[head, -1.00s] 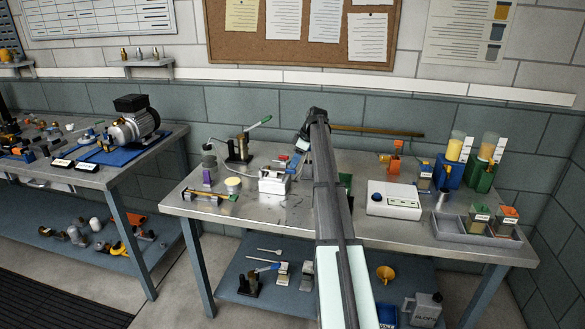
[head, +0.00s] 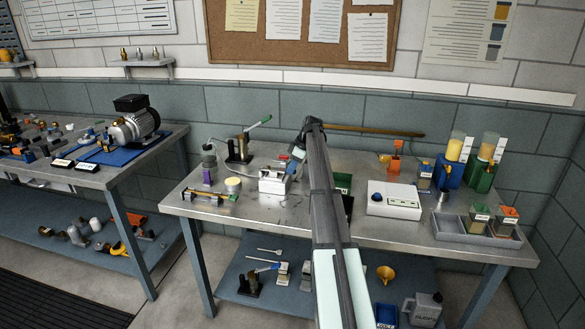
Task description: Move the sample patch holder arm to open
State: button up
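No part is clearly labelled as the sample patch holder, so I cannot say for sure which one it is. A small pale metal fixture (head: 273,181) stands on the bench, just left of my arm. Small red, blue and white parts show at its upper right, close to the far end of my arm. My gripper seems to be near there, mostly hidden behind my arm links, and its fingers cannot be made out. Left of the fixture are a grey cylinder (head: 209,160) on a purple base and a dark hand pump (head: 238,150) with a green-tipped lever.
My arm crosses the middle of the metal bench (head: 285,222). A white instrument box (head: 394,201), a grey tray (head: 462,235) and blue and green dispensers stand on the right.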

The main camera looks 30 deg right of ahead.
aim_at(281, 169)
grip_shut()
jog(key=shift+r, duration=0.1)
jog(key=shift+w+a+r+g+h, duration=0.1)
jog(key=shift+w+r+g+h, duration=0.05)
jog(key=shift+r+g+h, duration=0.15)
jog(key=shift+w+a+r+g+h, duration=0.1)
jog(key=shift+r+g+h, duration=0.1)
jog(key=shift+r, duration=0.2)
jog(key=w+a+r+g+h, duration=0.1)
jog(key=r, duration=0.1)
jog(key=w+a+r+g+h, duration=0.1)
jog(key=r+g+h, duration=0.1)
jog(key=w+a+r+g+h, duration=0.1)
jog(key=r, duration=0.1)
jog(key=shift+w, duration=0.15)
jog(key=shift+w+a+r+g+h, duration=0.85)
jog(key=shift+a+g+h, duration=0.15)
jog(key=shift+g+h, duration=0.2)
jog(key=o, duration=0.5)
grip_release()
